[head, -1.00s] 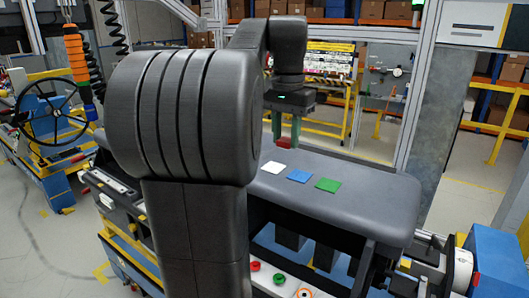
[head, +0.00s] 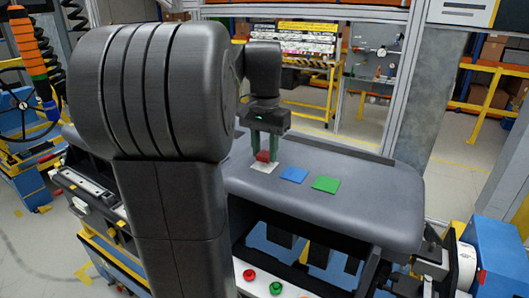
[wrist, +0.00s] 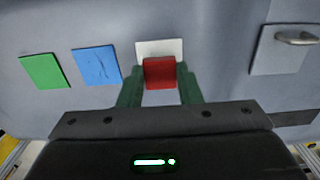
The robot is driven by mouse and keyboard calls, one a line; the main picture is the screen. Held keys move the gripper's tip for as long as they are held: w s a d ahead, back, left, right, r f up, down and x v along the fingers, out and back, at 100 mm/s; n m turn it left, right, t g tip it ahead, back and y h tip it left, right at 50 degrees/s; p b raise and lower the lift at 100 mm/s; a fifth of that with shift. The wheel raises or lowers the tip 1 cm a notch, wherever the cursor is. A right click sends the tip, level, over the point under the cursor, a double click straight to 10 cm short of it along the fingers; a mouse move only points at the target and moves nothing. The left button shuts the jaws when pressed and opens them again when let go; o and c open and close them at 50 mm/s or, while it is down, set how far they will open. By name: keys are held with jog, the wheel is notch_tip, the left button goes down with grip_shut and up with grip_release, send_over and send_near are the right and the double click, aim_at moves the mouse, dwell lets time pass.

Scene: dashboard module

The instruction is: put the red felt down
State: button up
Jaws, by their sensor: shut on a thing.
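The red felt (wrist: 159,74) is held between the green fingers of my gripper (wrist: 160,84) in the wrist view. In the head view the red felt (head: 263,156) is between the fingertips of my gripper (head: 265,158), over the white felt square (head: 263,168). The white square (wrist: 158,47) shows partly behind the red one in the wrist view. I cannot tell whether the red felt touches it. The blue felt (head: 294,175) and green felt (head: 326,184) lie flat in a row to the right of the white one.
The grey dashboard top (head: 370,200) is clear to the right of the green felt. A flat panel with a metal handle (wrist: 277,49) shows in the wrist view. Red and green buttons (head: 262,281) are on the front below.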

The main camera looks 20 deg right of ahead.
aim_at(265, 154)
jog(key=shift+f, duration=0.65)
jog(key=o, duration=0.9)
jog(key=shift+f, duration=0.15)
jog(key=shift+o, duration=0.2)
notch_tip(265, 154, up, 12)
jog(key=shift+r, duration=0.2)
